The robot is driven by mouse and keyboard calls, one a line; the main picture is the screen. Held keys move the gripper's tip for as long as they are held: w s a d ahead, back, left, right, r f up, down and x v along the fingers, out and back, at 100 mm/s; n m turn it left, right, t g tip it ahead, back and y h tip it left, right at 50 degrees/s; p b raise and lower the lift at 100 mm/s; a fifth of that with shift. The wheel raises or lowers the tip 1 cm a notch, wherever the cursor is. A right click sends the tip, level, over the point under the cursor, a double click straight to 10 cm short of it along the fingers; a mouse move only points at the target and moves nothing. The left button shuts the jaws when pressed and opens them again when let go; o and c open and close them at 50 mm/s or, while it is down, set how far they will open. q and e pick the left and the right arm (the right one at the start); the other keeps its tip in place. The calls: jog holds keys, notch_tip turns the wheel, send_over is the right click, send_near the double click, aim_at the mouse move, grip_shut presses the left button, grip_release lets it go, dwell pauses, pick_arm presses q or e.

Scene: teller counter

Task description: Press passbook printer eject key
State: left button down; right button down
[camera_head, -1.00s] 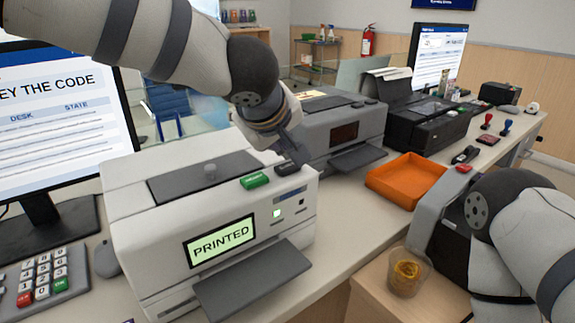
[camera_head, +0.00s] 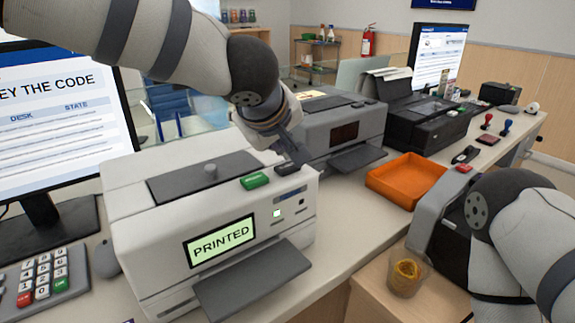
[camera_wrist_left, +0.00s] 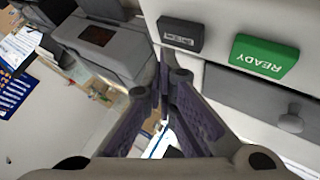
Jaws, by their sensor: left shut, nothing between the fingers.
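The white passbook printer (camera_head: 150,240) stands on the counter, and its lit display (camera_head: 219,240) reads PRINTED. On its top near the front edge are a green key (camera_head: 254,181) and a dark grey key (camera_head: 287,168). In the left wrist view the green key (camera_wrist_left: 264,56) reads READY, and the dark key (camera_wrist_left: 180,34) has a small label I cannot read. My left gripper (camera_head: 298,158) is shut and empty, pointing down beside the dark key. In the wrist view its fingertips (camera_wrist_left: 164,62) show just off that key; contact cannot be told.
A grey printer (camera_head: 345,125) stands behind, with an orange tray (camera_head: 400,180) to its right. A monitor (camera_head: 60,130) and keypad (camera_head: 42,275) are at left. A cup (camera_head: 405,278) stands at the lower right, by my right arm.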

aim_at(283, 166)
pick_arm(q)
jog(key=shift+f, duration=0.15)
jog(key=shift+f, duration=0.3)
jog(key=shift+f, duration=0.5)
dwell(0.9)
jog(key=shift+r, duration=3.45)
